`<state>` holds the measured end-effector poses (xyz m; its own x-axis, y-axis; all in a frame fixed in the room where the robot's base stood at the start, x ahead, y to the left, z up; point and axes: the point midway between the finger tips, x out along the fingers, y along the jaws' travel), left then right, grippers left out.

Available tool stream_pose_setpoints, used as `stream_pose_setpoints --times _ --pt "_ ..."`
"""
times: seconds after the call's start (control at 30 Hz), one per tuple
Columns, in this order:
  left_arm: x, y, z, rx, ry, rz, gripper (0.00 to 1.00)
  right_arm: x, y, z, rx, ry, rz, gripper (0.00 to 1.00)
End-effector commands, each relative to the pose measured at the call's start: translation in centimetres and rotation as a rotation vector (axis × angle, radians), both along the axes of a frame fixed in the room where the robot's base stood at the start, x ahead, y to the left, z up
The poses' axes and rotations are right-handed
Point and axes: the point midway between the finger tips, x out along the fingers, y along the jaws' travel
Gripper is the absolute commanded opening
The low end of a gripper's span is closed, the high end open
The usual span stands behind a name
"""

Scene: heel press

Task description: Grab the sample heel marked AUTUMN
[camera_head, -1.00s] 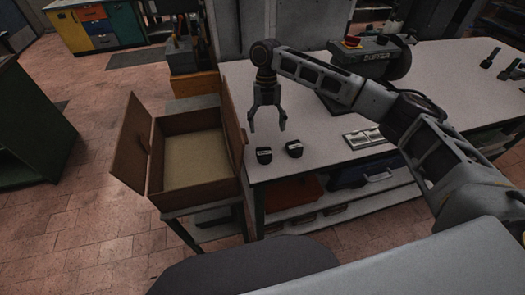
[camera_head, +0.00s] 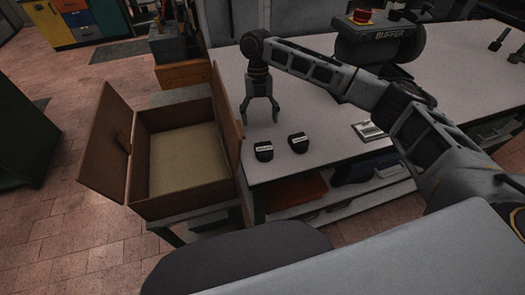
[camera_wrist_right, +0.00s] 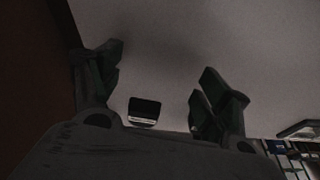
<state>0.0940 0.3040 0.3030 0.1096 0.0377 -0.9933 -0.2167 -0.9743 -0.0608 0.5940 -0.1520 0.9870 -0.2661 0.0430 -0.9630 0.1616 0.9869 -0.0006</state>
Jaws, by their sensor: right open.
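Two small black heels with pale labels stand near the front left edge of the white workbench (camera_head: 350,135). The left heel (camera_head: 264,151) is close to the box side and the right heel (camera_head: 298,143) is just beside it. The label writing is too small to read, so I cannot tell which is AUTUMN. My right gripper (camera_head: 260,116) is open and empty, pointing down above the bench, behind the left heel in the picture. In the right wrist view one heel (camera_wrist_right: 144,112) shows between and below the open fingers (camera_wrist_right: 160,85). My left gripper is not in view.
An open brown wooden box (camera_head: 140,165) with raised flaps stands against the bench's left end; its side wall is close to my gripper. A machine marked BUFFER (camera_head: 380,42) and a pale metal plate (camera_head: 369,131) are further right on the bench.

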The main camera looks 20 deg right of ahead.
Motion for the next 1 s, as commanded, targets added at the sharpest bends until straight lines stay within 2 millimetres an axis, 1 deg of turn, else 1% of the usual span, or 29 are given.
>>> stream_pose_setpoints --times 0.03,0.1,0.57,0.77,1.0 --pt "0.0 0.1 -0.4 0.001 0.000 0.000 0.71 0.0 0.0 -0.4 0.000 0.000 0.000 0.77" --pt "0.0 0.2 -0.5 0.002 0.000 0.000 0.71 0.0 0.0 -0.5 0.000 0.000 0.000 0.77" --pt "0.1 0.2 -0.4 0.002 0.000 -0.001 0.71 -0.1 0.0 -0.4 0.000 -0.001 0.000 0.77" --pt "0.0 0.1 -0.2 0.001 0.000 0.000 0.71 -0.9 0.1 -0.3 0.000 -0.001 0.001 0.77" --pt "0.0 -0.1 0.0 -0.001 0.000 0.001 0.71 -2.7 0.4 -0.3 -0.001 -0.001 0.001 0.77"
